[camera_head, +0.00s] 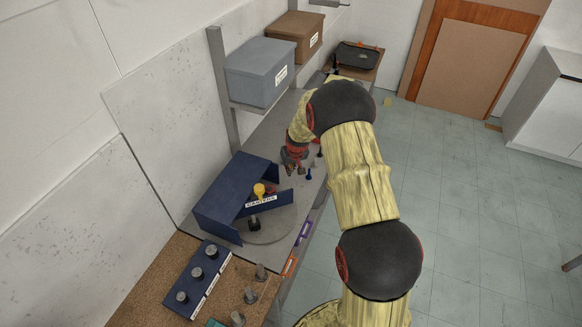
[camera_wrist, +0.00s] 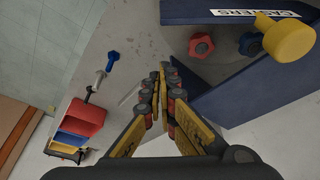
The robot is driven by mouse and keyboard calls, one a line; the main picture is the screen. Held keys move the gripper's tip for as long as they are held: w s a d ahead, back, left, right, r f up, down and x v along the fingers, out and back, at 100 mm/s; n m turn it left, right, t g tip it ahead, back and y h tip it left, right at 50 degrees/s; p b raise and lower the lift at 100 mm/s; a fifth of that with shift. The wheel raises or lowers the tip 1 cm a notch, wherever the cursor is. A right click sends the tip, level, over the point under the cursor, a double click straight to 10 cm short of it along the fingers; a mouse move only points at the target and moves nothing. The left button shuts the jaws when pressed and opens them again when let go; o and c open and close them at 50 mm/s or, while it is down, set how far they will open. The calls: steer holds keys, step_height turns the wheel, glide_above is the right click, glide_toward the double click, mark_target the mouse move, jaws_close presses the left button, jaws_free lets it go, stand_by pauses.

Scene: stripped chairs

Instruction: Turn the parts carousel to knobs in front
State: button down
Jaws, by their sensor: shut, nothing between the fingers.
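The parts carousel is a grey round disc (camera_head: 270,231) with dark blue divider walls (camera_head: 226,192) on the bench. A wall with a CASTERS label (camera_head: 261,201) faces the front right in the head view; the label also shows at the top of the wrist view (camera_wrist: 235,13). A yellow part (camera_head: 259,189) stands behind that wall, and a black part (camera_head: 254,222) stands before it. In the wrist view, a red knob (camera_wrist: 201,45) and a blue knob (camera_wrist: 250,44) lie between walls. My gripper (camera_wrist: 166,78) is shut and empty, beside a blue wall; contact is unclear.
A blue bolt (camera_wrist: 112,60) and a grey bolt (camera_wrist: 100,77) stand on the bench left of my fingers, with a red bin (camera_wrist: 81,118) nearby. A blue block with several grey posts (camera_head: 199,276) sits at the near end. A shelf holds a grey box (camera_head: 260,72) and a brown box (camera_head: 296,33).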

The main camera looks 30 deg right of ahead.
steer(key=f, duration=0.1)
steer(key=s+f+p, duration=0.1)
steer(key=f, duration=0.1)
steer(key=s+f+p, duration=0.1)
steer(key=f, duration=0.1)
steer(key=shift+a+f, duration=0.15)
steer(key=shift+a, duration=0.1)
steer(key=shift+s, duration=0.1)
steer(key=shift+s, duration=0.1)
stand_by(0.5)
